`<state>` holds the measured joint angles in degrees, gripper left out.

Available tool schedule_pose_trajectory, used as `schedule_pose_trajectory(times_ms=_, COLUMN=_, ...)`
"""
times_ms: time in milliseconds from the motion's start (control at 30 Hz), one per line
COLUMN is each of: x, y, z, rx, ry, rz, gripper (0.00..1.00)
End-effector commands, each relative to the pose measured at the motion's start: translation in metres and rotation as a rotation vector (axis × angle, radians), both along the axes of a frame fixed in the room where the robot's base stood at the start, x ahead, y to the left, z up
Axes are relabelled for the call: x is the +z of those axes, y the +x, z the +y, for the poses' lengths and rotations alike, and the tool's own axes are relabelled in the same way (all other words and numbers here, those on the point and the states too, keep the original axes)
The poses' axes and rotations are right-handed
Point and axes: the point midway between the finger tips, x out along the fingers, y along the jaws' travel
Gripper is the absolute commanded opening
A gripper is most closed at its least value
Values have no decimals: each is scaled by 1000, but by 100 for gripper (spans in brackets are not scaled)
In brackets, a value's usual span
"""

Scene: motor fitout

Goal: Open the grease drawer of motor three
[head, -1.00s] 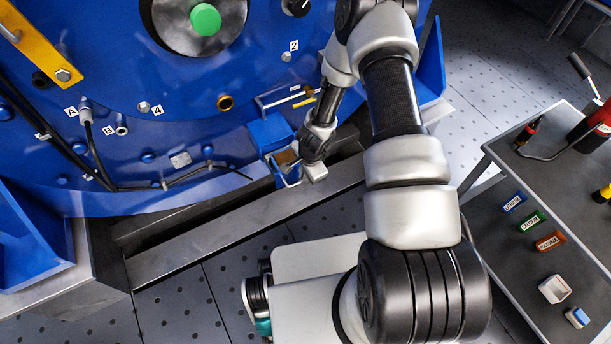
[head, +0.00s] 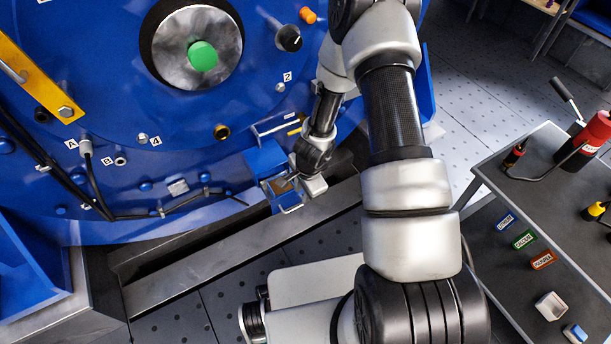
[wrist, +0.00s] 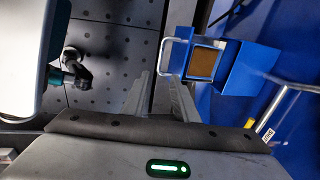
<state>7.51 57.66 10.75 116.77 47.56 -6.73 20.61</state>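The grease drawer (head: 268,197) is a small blue box low on the blue motor's front. It stands out from its blue housing (head: 262,158), and its brown inside shows. A pale bar handle (head: 291,209) is on its front. In the wrist view, the drawer (wrist: 205,88) and its handle (wrist: 164,55) lie just beyond my fingertips. My gripper (head: 297,180) is beside the drawer, at its right. In the wrist view my gripper (wrist: 157,76) has its fingers apart with nothing between them. Whether a finger touches the handle is unclear.
A grey rail (head: 215,250) runs along the floor below the motor. A dark cart (head: 540,190) with small labelled blocks, a red canister (head: 585,135) and other items stands at the right. Blue brackets flank the motor.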

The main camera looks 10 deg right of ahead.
Motion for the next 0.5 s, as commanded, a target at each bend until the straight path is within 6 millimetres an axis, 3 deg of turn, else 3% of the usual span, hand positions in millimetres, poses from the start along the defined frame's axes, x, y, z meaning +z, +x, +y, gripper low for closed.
schedule_pose_trajectory(times_ms=33, x=19, y=-1, z=-1, rx=2, ry=-1, rz=-4, gripper=26)
schedule_pose_trajectory(times_ms=200, x=56, y=-9, z=-3, rx=2, ry=-2, rz=-3, gripper=26)
schedule_pose_trajectory(times_ms=500, x=88, y=-16, z=-5, rx=1, ry=0, rz=0, gripper=26)
